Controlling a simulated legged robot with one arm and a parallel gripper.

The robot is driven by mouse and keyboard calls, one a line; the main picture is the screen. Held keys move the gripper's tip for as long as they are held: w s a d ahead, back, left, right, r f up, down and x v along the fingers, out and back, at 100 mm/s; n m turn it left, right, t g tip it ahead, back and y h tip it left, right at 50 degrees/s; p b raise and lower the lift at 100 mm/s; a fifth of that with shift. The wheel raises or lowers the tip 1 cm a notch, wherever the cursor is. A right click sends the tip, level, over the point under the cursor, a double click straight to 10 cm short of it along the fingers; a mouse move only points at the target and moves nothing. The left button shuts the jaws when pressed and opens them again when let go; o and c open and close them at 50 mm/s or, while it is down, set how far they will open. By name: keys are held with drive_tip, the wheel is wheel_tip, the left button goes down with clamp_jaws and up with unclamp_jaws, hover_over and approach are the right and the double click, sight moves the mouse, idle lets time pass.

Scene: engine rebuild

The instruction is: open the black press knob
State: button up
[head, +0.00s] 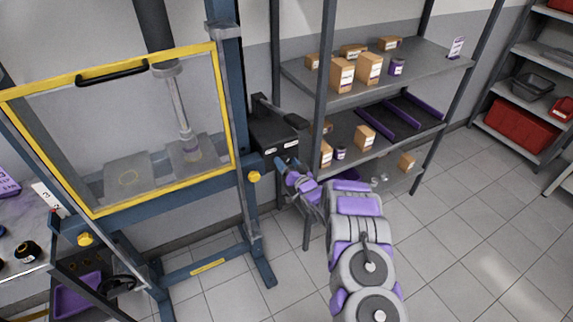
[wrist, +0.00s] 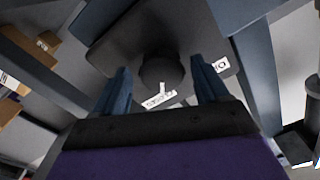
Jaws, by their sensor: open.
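The black press knob (wrist: 162,70) is a round dark knob on the front of a dark box, seen in the wrist view. White labels sit below and beside it. In the head view the black control box (head: 270,132) is fixed to the right side of the blue press frame; the knob itself cannot be made out there. My gripper (wrist: 164,82) is open, its two blue fingers on either side of the knob, with space between them and it. The head view shows my gripper (head: 285,164) at the front of the box. Whether the fingers touch the box is unclear.
The press has a yellow-framed clear guard (head: 120,130) with a black handle, left of my arm. A grey shelf (head: 420,72) with cardboard boxes (head: 369,67) and purple items stands close behind and right. Open tiled floor (head: 460,240) lies to the right.

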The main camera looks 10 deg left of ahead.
drive_tip(key=shift+d, duration=0.25)
drive_tip(key=shift+a, duration=0.6)
drive_tip(key=c, duration=0.6)
drive_tip(key=shift+d, duration=0.25)
drive_tip(key=c, duration=0.5)
drive_tip(key=shift+o, duration=0.2)
